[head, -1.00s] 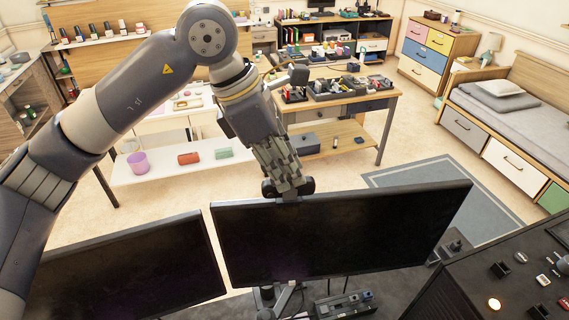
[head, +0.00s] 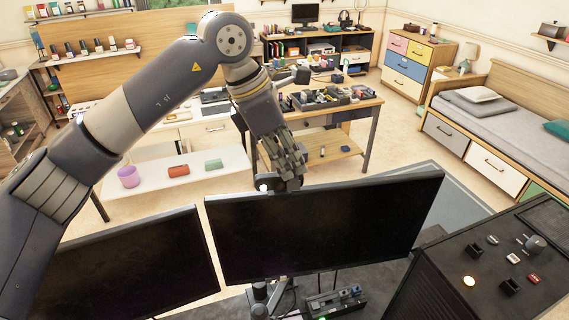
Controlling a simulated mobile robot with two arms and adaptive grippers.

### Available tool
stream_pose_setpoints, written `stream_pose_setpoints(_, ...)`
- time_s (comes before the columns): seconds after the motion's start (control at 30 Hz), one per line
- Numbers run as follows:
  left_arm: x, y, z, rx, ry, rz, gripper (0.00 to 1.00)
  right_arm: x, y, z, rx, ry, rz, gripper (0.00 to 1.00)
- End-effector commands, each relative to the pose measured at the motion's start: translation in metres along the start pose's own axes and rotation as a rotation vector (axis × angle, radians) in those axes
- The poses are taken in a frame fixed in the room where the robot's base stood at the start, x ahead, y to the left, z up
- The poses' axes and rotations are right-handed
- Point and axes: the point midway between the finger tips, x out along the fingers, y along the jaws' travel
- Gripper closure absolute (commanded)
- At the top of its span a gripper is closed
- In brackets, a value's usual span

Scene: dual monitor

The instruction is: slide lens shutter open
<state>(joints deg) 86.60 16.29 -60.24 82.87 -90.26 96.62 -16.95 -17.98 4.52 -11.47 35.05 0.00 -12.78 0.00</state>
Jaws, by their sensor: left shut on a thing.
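My left gripper (head: 287,168) reaches down from the upper left to the top edge of the right monitor (head: 318,232). A small dark webcam (head: 264,187) sits on that edge, with a bright round spot at its left end. My left gripper is shut on the webcam or a part of it. The fingers cover much of the webcam, so I cannot make out the shutter or how far it is slid. My right gripper is not in view.
The left monitor (head: 125,267) stands beside the right one. A black control panel (head: 490,262) with knobs and a lit button is at the lower right. Behind are a workbench with trays (head: 328,98), a bed (head: 500,120) and open floor.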

Motion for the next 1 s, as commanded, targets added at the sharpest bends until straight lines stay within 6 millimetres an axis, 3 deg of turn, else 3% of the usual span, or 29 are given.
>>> stream_pose_setpoints(0.2,0.000,0.000,0.000,0.000,-0.001,0.001,1.00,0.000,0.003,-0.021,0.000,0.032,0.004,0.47)
stream_pose_setpoints(0.23,0.000,0.000,0.000,0.000,-0.001,0.001,0.79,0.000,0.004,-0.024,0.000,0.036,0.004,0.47)
stream_pose_setpoints(0.3,0.000,0.000,0.000,0.000,-0.001,0.001,0.65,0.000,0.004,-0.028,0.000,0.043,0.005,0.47)
stream_pose_setpoints(0.7,-0.005,0.001,0.000,-0.001,-0.001,0.003,0.65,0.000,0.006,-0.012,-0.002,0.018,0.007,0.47)
stream_pose_setpoints(0.87,-0.028,0.001,0.000,-0.001,-0.002,0.005,0.65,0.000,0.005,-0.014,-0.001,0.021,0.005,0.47)
stream_pose_setpoints(1.0,-0.059,0.001,0.000,-0.002,-0.002,0.006,0.65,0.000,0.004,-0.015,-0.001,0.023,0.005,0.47)
